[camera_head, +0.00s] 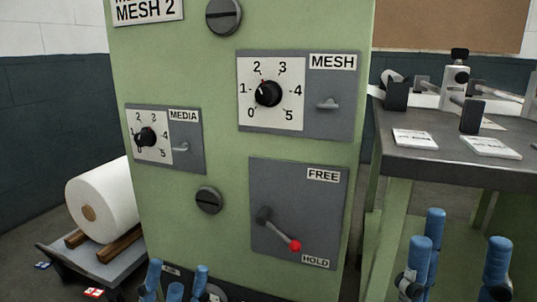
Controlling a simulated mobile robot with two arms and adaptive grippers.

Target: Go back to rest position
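My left gripper (178,282) is at the bottom edge, in front of the base of the green machine panel (225,110). Its blue fingers stand apart with nothing seen between them; its lower part is cut off. My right gripper (458,255) is at the lower right, in front of the side table's legs. Its blue fingers are spread wide and empty. Neither gripper appears to touch the panel, though depth at the left one is hard to judge.
The panel carries a MESH dial (268,94), a MEDIA dial (147,137) and a red-knobbed lever (295,245) angled down toward HOLD. A white roll (103,201) lies on a low platform at left. A grey table (430,165) with equipment stands at right.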

